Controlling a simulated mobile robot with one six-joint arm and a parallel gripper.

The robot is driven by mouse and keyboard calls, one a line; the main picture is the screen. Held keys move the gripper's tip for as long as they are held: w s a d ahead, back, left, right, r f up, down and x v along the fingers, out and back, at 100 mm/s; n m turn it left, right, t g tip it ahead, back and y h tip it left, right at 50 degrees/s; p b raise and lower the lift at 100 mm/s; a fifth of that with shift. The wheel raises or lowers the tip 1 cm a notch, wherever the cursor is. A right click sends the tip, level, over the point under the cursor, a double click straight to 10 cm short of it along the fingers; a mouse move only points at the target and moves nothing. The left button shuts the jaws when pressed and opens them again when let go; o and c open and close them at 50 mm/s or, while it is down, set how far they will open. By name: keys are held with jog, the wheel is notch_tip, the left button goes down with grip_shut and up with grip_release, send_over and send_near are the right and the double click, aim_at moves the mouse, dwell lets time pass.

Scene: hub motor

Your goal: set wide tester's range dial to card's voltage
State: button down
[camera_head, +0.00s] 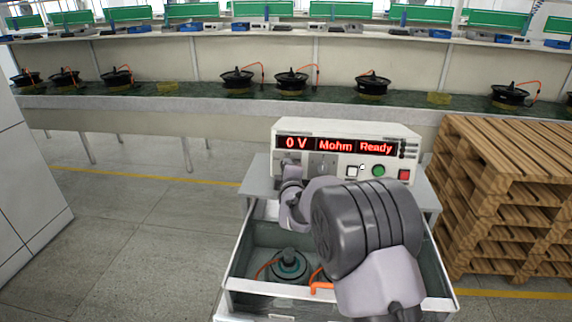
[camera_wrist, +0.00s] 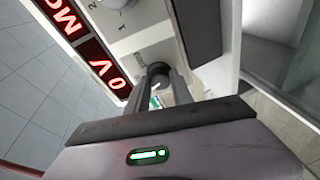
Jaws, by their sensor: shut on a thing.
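The wide tester (camera_head: 346,134) is a white box on the drawer cabinet. Its red displays read "0 V", "Mohm" and "Ready". My gripper (camera_head: 291,168) is at the left of its front panel, below "0 V". In the wrist view, my gripper (camera_wrist: 168,88) is shut on a round dark dial (camera_wrist: 157,70) beside the "0 V" display. The fingers and arm hide this dial in the head view, and its marks are too small to read. A second, light dial (camera_wrist: 118,3) shows at the wrist view's top edge, with a "2" near it. I cannot make out a readable card.
A white button (camera_head: 352,171), green button (camera_head: 378,171) and red button (camera_head: 404,174) sit right of my gripper on the panel. Below, an open drawer (camera_head: 236,262) holds hub motors with orange cables. Wooden pallets (camera_head: 510,190) stand right. Floor at left is clear.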

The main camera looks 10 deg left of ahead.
jog(key=n+p, duration=0.2)
jog(key=n+g+p, duration=0.1)
jog(key=n+p, duration=0.5)
jog(key=shift+r+g+h, duration=0.25)
jog(key=shift+g+h, duration=0.15)
jog(key=shift+f, duration=0.1)
jog(key=c, duration=1.1)
grip_release()
jog(key=p+v, duration=0.2)
jog(key=v, duration=1.5)
jog(key=shift+s+d, duration=0.1)
jog(key=shift+s, duration=0.05)
